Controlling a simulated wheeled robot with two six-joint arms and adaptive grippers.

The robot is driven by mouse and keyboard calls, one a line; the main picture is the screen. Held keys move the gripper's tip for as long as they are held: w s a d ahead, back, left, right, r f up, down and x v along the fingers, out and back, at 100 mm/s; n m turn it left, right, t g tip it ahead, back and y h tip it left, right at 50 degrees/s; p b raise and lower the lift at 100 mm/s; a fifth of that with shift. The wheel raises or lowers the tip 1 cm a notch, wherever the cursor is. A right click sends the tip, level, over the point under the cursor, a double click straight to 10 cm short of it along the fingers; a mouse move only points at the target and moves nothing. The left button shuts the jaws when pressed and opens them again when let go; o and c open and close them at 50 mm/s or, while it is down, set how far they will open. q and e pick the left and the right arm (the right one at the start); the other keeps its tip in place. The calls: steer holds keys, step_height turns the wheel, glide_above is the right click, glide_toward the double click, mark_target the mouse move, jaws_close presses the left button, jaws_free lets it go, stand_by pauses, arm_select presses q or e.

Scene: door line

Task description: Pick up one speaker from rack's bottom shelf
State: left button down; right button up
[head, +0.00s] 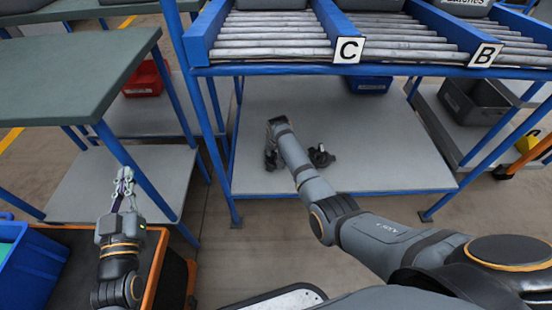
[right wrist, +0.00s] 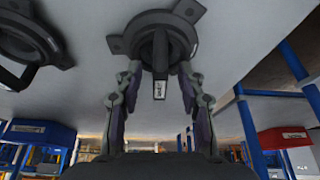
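A dark speaker (head: 320,157) with small lugs lies on the rack's grey bottom shelf (head: 385,160), just right of my right forearm. In the right wrist view another dark speaker (right wrist: 162,42) lies directly ahead of my right gripper (right wrist: 160,72). Its two fingers are apart, one on each side of the speaker's near part; I cannot tell whether they touch it. The first speaker also seems to show at the left of that view (right wrist: 28,45). In the head view my right arm mostly hides its gripper. My left gripper (head: 124,178) is empty, over the left side, away from the rack.
The rack's blue frame and roller shelf, with labels C (head: 348,50) and B (head: 485,55), stand above the bottom shelf. A blue bin (head: 371,85) sits farther back. A green-topped table (head: 75,85) is at left, and a blue crate (head: 30,270) at lower left.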

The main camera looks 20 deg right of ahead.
steer(key=shift+c, duration=0.3)
jaws_close()
arm_select(q)
steer(key=shift+f, duration=0.15)
arm_select(e)
steer(key=shift+r, duration=0.1)
